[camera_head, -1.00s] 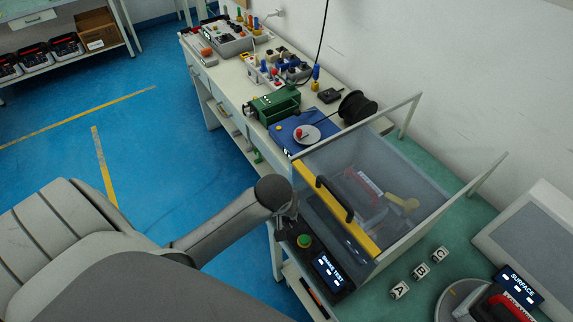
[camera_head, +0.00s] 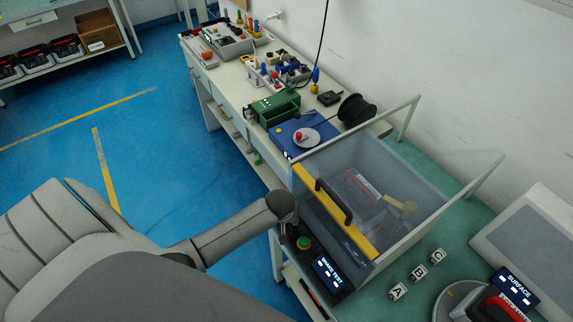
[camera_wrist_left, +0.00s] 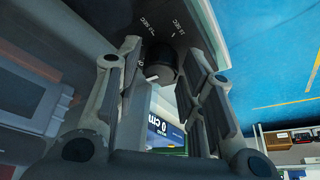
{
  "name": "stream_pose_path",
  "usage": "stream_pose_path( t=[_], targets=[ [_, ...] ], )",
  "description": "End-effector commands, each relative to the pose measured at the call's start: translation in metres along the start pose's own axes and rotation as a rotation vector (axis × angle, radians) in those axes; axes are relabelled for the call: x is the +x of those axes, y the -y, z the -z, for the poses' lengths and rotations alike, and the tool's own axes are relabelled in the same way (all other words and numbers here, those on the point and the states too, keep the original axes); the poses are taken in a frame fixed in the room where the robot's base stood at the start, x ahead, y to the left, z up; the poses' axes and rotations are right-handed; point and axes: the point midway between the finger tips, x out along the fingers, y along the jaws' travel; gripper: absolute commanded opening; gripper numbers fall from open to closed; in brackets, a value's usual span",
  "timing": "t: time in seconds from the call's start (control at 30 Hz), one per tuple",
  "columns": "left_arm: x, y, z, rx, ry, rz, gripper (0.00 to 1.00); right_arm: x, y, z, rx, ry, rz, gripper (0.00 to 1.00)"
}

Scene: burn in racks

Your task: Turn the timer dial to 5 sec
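The black round timer dial (camera_wrist_left: 161,64) shows in the left wrist view, on a dark panel with white "SEC" markings, one reading like 15 SEC. A short white mark shows on its lower left edge. My left gripper (camera_wrist_left: 163,62) has one finger on each side of the dial, apart, with a small gap visible at the left; contact on the right side is unclear. In the head view the left gripper (camera_head: 290,220) is mostly hidden by its own wrist, beside the shake test box (camera_head: 328,274). The dial is hidden there. My right gripper is not in view.
A clear bin with a yellow edge (camera_head: 335,212) stands right beside the left gripper. A green button (camera_head: 304,243) is just below it. Lettered cubes (camera_head: 418,272) and a surface station (camera_head: 515,288) lie to the right. The floor at left is clear.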

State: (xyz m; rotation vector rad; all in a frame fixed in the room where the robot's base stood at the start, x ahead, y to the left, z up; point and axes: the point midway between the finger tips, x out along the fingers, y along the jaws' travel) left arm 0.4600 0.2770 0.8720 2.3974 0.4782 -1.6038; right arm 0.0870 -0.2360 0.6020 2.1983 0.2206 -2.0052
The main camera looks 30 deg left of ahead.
Motion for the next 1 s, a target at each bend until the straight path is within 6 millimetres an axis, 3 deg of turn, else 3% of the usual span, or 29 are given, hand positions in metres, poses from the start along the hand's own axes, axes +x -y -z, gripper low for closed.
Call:
stream_pose_path(
  t=[0.27, 0.53, 1.0],
  targets=[
    [0.0011, -0.0004, 0.0002, 0.000, -0.001, -0.001, 0.36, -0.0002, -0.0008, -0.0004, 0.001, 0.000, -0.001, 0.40],
    [0.0010, -0.0003, 0.0002, 0.000, -0.001, -0.001, 0.04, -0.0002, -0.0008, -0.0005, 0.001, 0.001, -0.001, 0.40],
    [0.0009, 0.0013, 0.0006, 0.114, -0.002, -0.046, 0.04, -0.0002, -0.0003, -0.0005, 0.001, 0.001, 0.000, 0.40]
  ],
)
